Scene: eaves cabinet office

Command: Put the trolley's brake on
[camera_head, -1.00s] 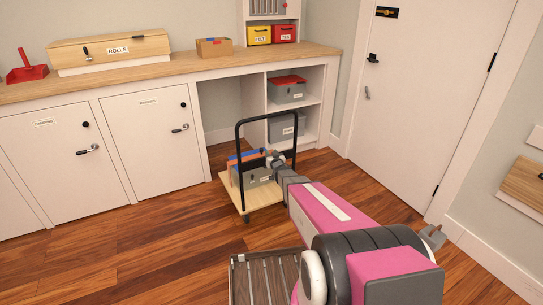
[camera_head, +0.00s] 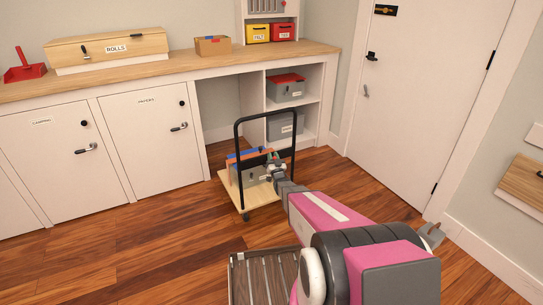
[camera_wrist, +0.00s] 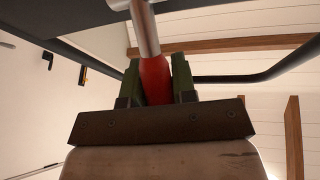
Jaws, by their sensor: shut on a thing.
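The trolley (camera_head: 264,219) stands on the wooden floor in front of the counter's open bay. It has a light wooden deck and a black tube handle frame (camera_head: 237,160). A grey box (camera_head: 250,175) and blue and orange items ride on the deck. My gripper (camera_head: 270,164) is at the handle frame, in front of the load. In the wrist view my gripper (camera_wrist: 157,82) has its dark green fingers closed on the red grip of a brake lever (camera_wrist: 155,76). The lever's metal shaft runs up to a dark part of the frame. In the head view the lever is too small to make out.
A counter (camera_head: 180,74) with closed cabinet doors (camera_head: 150,135) runs behind and left. Shelves with grey boxes (camera_head: 285,88) stand behind the trolley. A closed white door (camera_head: 410,95) is at the right. The floor (camera_head: 120,250) left of the trolley is clear.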

